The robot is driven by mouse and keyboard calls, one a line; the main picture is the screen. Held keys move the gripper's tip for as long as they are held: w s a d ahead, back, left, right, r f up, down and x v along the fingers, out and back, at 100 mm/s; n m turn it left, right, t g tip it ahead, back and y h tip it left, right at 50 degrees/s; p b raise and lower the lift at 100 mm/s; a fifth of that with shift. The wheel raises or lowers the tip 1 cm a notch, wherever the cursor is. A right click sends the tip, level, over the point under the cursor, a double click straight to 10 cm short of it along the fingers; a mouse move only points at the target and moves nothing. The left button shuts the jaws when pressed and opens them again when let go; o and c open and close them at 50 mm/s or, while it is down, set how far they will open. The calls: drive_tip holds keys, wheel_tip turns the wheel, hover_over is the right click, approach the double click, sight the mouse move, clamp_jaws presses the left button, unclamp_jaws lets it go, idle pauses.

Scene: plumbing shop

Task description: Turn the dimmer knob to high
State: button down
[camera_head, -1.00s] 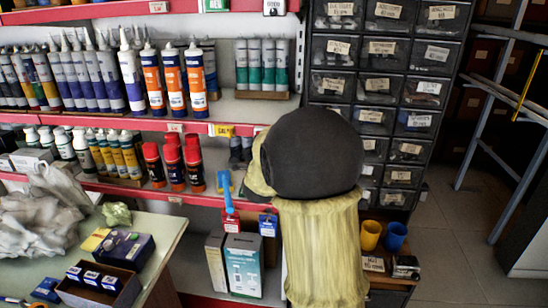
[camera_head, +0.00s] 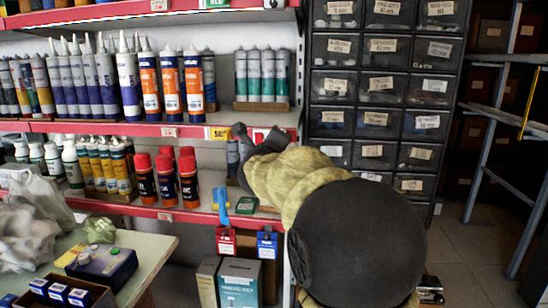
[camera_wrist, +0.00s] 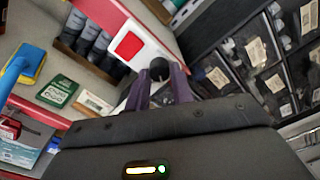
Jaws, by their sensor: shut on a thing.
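The dimmer shows in the wrist view as a white plate (camera_wrist: 148,50) with a red square (camera_wrist: 128,45) and a round black knob (camera_wrist: 159,67). It is fixed near the shelf's right end, beside the dark drawer cabinet. My gripper (camera_wrist: 162,84) has its two purple fingers close together at the knob and is shut on it; the fingers hide part of the knob. In the head view my gripper (camera_head: 256,138) reaches up to the red shelf edge, and my arm covers much of the area below. I cannot read the knob's setting.
A cabinet of small labelled drawers (camera_head: 374,119) stands close on the right. Spray cans (camera_head: 188,180) and cartridges (camera_head: 195,82) fill the shelves to the left.

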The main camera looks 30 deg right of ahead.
drive_tip(key=m+b, duration=0.6)
drive_tip(key=m, duration=0.1)
drive_tip(key=m+b, duration=0.3)
drive_tip(key=m, duration=0.1)
drive_tip(key=shift+w+f, duration=0.1)
drive_tip(key=shift+f, duration=0.15)
drive_tip(key=shift+m, duration=0.3)
drive_tip(key=c, duration=1.5)
unclamp_jaws()
drive_tip(key=shift+a+r, duration=0.1)
drive_tip(key=shift+a, duration=0.05)
